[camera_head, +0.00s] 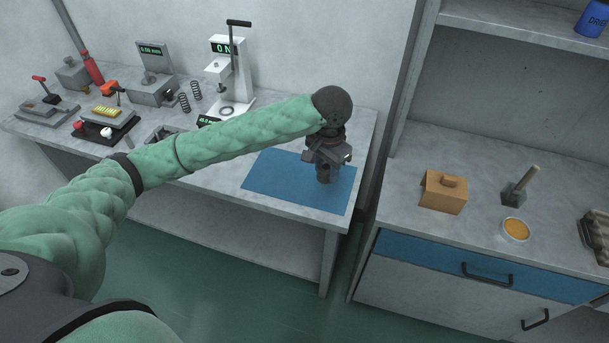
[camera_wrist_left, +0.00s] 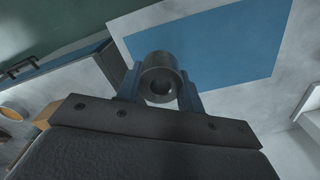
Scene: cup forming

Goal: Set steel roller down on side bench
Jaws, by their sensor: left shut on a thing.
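The steel roller (camera_wrist_left: 161,78) is a short dark grey cylinder with a round bore, seen end-on in the left wrist view. My left gripper (camera_head: 327,160) is shut on it, with a finger on each side. In the head view the roller (camera_head: 326,174) shows as a dark cylinder under the gripper, in front of the blue mat (camera_head: 270,174). The mat lies on the side bench (camera_head: 366,135) at its right end. Whether the roller touches the mat I cannot tell. My right gripper is not in view.
A test stand (camera_head: 232,75), springs (camera_head: 190,96), a display block (camera_head: 153,85) and small fixtures (camera_head: 104,120) stand left on the bench. The mat's left part is clear.

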